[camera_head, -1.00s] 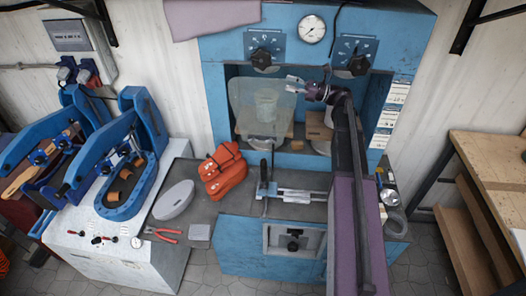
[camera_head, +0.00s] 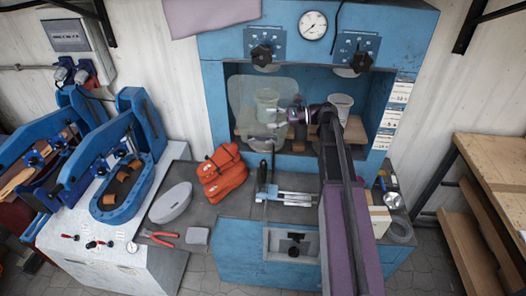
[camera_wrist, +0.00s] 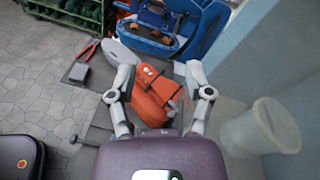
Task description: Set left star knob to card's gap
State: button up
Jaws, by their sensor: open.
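The left star knob (camera_head: 262,56) is black and sits on a blue dial plate (camera_head: 264,35) at the upper left of the blue press. A similar right star knob (camera_head: 361,61) sits on the other dial plate. Several white cards (camera_head: 398,92) hang on the press's right front edge; their print is too small to read. My gripper (camera_head: 278,116) is in front of the press opening, below and slightly right of the left knob, apart from it. In the wrist view my gripper (camera_wrist: 159,72) is open and empty, its fingers spread. Neither knob shows there.
A translucent panel (camera_head: 238,93) hangs at the opening's left. White cups (camera_head: 341,101) stand inside the opening. A gauge (camera_head: 314,25) sits between the dials. Orange gloves (camera_head: 222,172) and red pliers (camera_head: 160,238) lie on the bench. A wooden bench (camera_head: 495,155) stands at right.

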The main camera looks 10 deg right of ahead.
jog(key=s+a+f+n+g+h+b, duration=0.1)
jog(key=s+a+f+n+h+b, duration=0.2)
jog(key=f, duration=0.6)
jog(key=shift+s+a, duration=0.35)
jog(key=shift+s, duration=0.25)
jog(key=shift+f, duration=0.2)
jog(key=s+d+f+n+g+h+b, duration=0.2)
jog(key=s+f+n+h+b, duration=0.1)
jog(key=s+f+n+h, duration=1)
jog(key=s, duration=0.3)
jog(key=shift+f+g, duration=0.15)
jog(key=shift+g, duration=0.15)
